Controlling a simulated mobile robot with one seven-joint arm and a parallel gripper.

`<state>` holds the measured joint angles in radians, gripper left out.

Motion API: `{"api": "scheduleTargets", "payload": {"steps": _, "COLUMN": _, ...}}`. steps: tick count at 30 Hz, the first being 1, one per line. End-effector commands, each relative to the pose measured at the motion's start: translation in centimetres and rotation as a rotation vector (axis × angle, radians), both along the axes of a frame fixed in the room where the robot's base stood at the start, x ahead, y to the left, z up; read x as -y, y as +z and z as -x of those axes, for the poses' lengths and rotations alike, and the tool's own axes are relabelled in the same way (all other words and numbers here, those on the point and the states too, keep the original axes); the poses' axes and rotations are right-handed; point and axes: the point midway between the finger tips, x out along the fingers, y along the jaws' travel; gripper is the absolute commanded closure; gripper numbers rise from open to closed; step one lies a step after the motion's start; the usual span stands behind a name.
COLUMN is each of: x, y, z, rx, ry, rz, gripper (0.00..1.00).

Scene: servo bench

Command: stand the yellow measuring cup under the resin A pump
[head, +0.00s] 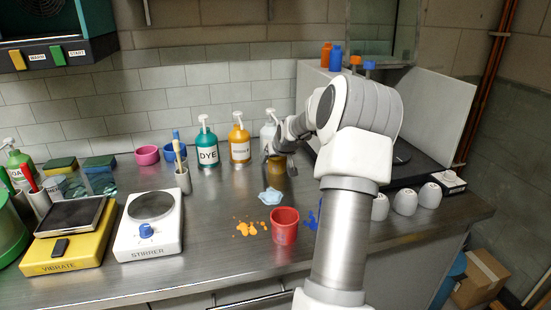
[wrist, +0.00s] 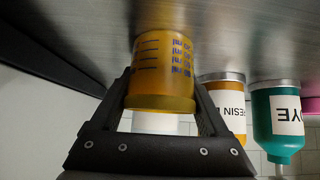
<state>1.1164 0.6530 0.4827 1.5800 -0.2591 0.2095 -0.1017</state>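The yellow measuring cup (wrist: 162,72) is amber and see-through with blue marks; it also shows in the head view (head: 277,168) at the back of the bench. My gripper (wrist: 163,90) has one finger on each side of it, and both fingers appear to touch its wall. The wrist picture is upside down. The cup looks upright, on or very near the bench top; I cannot tell which. An orange pump bottle (head: 240,147) labelled RESIN stands left of the cup; its letter is unclear. A white pump bottle (head: 268,131) is just behind the cup, its label hidden.
A teal DYE pump bottle (head: 207,150) stands left of the orange one. A red cup (head: 285,226), a pale blue cloth (head: 270,196) and orange spills (head: 245,229) lie in front. The stirrer (head: 149,225) and yellow vibrate unit (head: 66,252) are at left. White cups (head: 404,199) are at right.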

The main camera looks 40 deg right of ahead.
Motion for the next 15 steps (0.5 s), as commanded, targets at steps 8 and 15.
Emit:
{"api": "scheduleTargets", "payload": {"steps": 8, "x": 0.0, "y": 0.1, "z": 0.0, "rx": 0.0, "ry": 0.0, "rz": 0.0, "gripper": 0.0}}
{"api": "scheduleTargets", "payload": {"steps": 15, "x": -0.2, "y": 1.2, "z": 0.6, "rx": 0.001, "ry": -0.001, "rz": 0.002, "gripper": 0.0}}
